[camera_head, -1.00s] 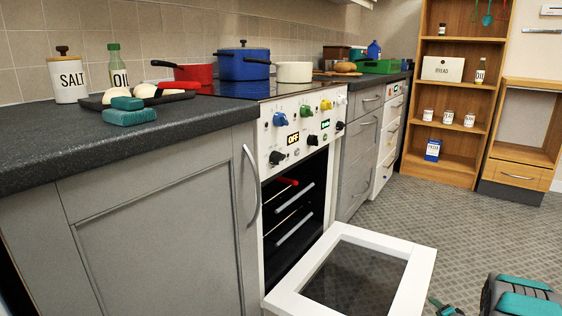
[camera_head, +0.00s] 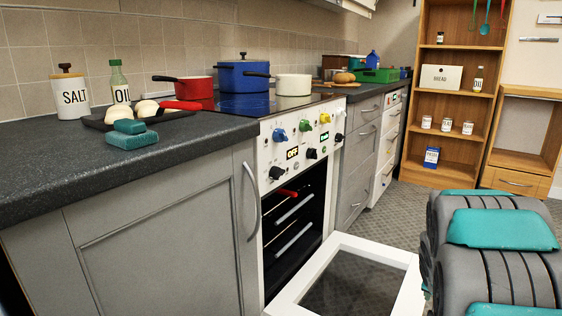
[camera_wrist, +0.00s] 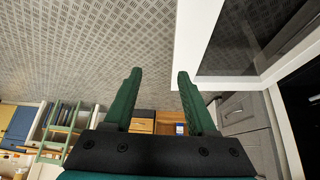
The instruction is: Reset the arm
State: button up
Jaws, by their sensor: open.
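My gripper (camera_wrist: 160,74) shows in the wrist view with its two green fingers apart and nothing between them. It hangs over the patterned floor, with the white oven door's frame to its right in that view. In the head view my grey and teal arm fills the lower right, and the gripper itself is not visible there. The oven door (camera_head: 290,296) lies folded down and open in front of the oven. My arm stands to the right of the door and hides part of the floor behind it.
The grey worktop (camera_head: 40,184) runs along the left with a salt jar (camera_head: 76,100), an oil bottle (camera_head: 119,85) and pots. A wooden shelf (camera_head: 455,95) stands at the back. Some floor (camera_head: 405,215) is clear between the cabinets and my arm.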

jog(key=s+a+r+n+g+y+p, duration=0.1)
jog(key=s+a+r+n+g, duration=0.1)
jog(key=s+a, duration=0.7)
jog(key=s+a+r+n+g+y+p, duration=0.1)
jog(key=s+a+r, duration=0.5)
jog(key=s, duration=0.8)
jog(key=s+a+r+n+g+y+p, duration=0.1)
jog(key=s+a+r+n+g+y, duration=0.1)
jog(key=s+a, duration=0.9)
notch_tip(320, 180, up, 2)
jog(key=a+n+g, duration=0.1)
jog(key=a+n, duration=0.1)
jog(key=n, duration=0.1)
jog(key=shift+s+n+g+y, duration=0.3)
jog(key=shift+s, duration=0.05)
